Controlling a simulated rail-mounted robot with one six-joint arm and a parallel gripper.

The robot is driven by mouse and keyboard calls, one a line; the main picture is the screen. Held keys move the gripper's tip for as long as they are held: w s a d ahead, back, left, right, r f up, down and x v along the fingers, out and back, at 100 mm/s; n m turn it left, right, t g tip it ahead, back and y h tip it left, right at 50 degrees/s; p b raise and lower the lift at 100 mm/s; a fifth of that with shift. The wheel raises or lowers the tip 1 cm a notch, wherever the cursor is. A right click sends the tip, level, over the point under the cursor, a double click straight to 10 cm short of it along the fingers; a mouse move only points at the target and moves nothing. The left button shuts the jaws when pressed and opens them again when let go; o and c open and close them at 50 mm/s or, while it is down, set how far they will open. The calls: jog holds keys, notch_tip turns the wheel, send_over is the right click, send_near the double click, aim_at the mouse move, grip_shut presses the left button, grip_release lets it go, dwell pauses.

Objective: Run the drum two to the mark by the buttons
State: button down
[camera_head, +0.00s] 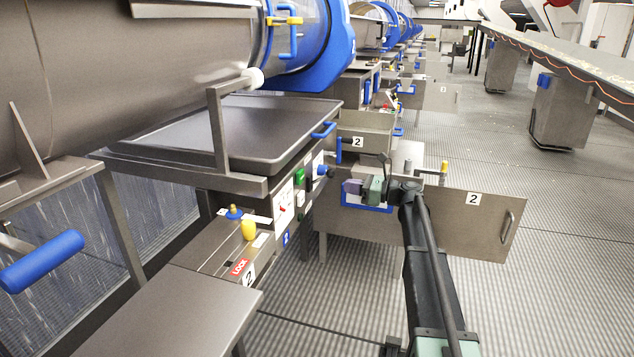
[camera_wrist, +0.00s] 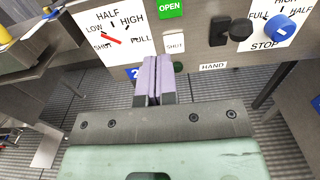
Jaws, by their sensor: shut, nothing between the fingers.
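A large metal drum (camera_head: 130,55) with a blue end ring lies across the upper left in the head view; I see no number on it. Its control panel, by plates marked 2, has a white dial (camera_head: 284,205). In the wrist view the dial's red pointer (camera_wrist: 110,40) lies near LOW and SHUT. Right of it are a green OPEN button (camera_wrist: 170,8), a white SHUT button (camera_wrist: 174,42), a black HAND switch (camera_wrist: 240,29) and a blue knob (camera_wrist: 280,28) above STOP. My gripper (camera_wrist: 157,62) is shut and empty, its tips just below the SHUT button; contact is unclear. It also shows in the head view (camera_head: 350,187).
A metal door marked 2 (camera_head: 450,215) stands out behind my gripper. A tray (camera_head: 240,130) with a blue handle sits under the drum. A yellow-handled valve (camera_head: 249,229) is near a red LOCK label (camera_head: 241,267). A conveyor (camera_head: 570,60) runs at right; open floor lies between.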

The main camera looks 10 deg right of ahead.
aim_at(301, 179)
jog(key=x, duration=1.3)
jog(key=shift+w+a, duration=0.2)
jog(key=shift+a, duration=0.15)
